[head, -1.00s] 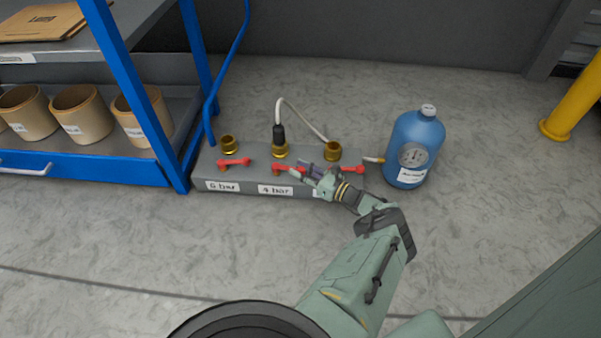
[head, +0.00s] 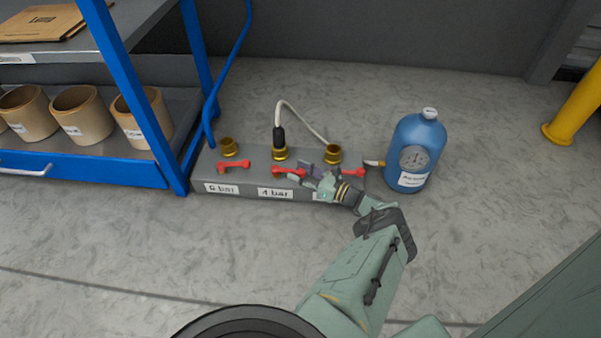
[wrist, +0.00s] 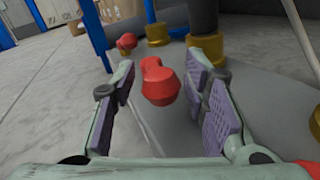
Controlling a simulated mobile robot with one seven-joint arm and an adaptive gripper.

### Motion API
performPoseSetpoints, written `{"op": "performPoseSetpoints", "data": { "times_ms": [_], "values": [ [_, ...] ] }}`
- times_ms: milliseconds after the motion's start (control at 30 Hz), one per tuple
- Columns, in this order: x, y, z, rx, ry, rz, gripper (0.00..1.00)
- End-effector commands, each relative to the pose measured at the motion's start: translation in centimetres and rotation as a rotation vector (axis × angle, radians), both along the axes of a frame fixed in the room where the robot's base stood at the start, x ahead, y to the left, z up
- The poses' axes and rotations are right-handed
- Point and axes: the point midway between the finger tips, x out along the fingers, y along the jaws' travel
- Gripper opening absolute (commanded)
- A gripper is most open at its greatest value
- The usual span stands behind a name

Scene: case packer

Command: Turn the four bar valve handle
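The four bar valve handle is the red middle handle (head: 288,171) on the grey manifold block, above the label "4 bar" (head: 275,193). In the wrist view its rounded red end (wrist: 160,82) stands between my finger pads, with a gap visible on both sides. My gripper (head: 307,174) is open around that end, coming in from the right; it also shows in the wrist view (wrist: 164,104). My fingers hide part of the handle in the head view, and the right label is mostly covered.
The manifold block (head: 205,175) also carries a left red handle (head: 234,165) labelled "6 bar" and a right red handle (head: 353,172) close to my gripper. A white hose rises from the middle brass fitting (head: 280,153). A blue bottle (head: 407,160) stands right; a blue shelf (head: 163,110) stands left.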

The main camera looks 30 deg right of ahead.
Motion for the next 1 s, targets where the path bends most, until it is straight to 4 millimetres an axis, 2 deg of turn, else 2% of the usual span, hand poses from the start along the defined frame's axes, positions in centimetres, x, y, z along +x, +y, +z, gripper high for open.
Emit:
{"op": "performPoseSetpoints", "data": {
  "times_ms": [367,467,800,1000],
  "values": [
    [-0.2,-0.2,0.0,-0.001,0.000,-0.002,0.47],
    [-0.9,-0.8,0.0,-0.001,0.000,-0.003,0.47],
    [-5.5,-3.6,0.0,-0.002,0.001,-0.002,0.47],
    [-6.4,-4.1,0.0,0.000,0.000,-0.001,0.47]
  ]
}}
